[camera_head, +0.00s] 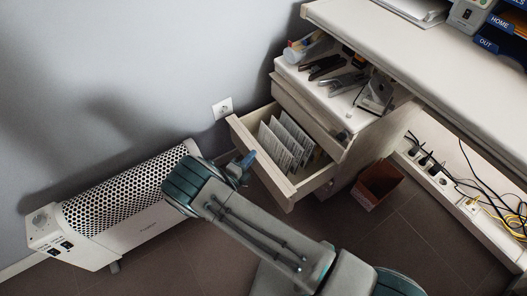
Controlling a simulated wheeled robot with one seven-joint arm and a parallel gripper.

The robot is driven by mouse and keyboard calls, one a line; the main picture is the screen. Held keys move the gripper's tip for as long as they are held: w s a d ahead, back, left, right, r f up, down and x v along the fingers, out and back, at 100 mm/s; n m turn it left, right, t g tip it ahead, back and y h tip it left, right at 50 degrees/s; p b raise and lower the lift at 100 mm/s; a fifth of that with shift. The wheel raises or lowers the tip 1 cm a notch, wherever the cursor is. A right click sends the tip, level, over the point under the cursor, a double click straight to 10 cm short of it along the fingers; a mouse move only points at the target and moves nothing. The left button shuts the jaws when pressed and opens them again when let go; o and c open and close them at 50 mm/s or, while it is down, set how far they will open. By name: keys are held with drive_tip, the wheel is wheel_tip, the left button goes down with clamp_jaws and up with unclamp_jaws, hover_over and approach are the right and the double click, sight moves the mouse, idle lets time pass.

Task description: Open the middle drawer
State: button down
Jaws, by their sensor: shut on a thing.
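A pale wooden drawer unit stands under the desk against the wall. One drawer (274,182) below the top front panel (305,112) is pulled well out, and white papers or cards (284,142) stand in it. It appears to be the middle drawer; any lower front is hidden. My gripper (243,166) is at the outer face of this drawer's front, low on its left part. Its fingers are shut there, seemingly on the drawer's handle, which they hide.
A white perforated heater (125,205) stands left of my gripper by the wall. Staplers and other items (335,75) lie on the unit's top. A brown bin (378,184) and a power strip with cables (430,172) are at right. Some floor is clear.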

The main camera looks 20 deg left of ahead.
drive_tip(key=s+a+b, duration=0.2)
drive_tip(key=s+a, duration=0.5)
drive_tip(key=s, duration=0.2)
idle(0.4)
drive_tip(key=c, duration=1.6)
unclamp_jaws()
drive_tip(key=shift+o, duration=0.2)
drive_tip(key=p+v, duration=0.2)
drive_tip(key=v, duration=1.1)
drive_tip(key=shift+s, duration=0.35)
drive_tip(key=shift+a, duration=0.2)
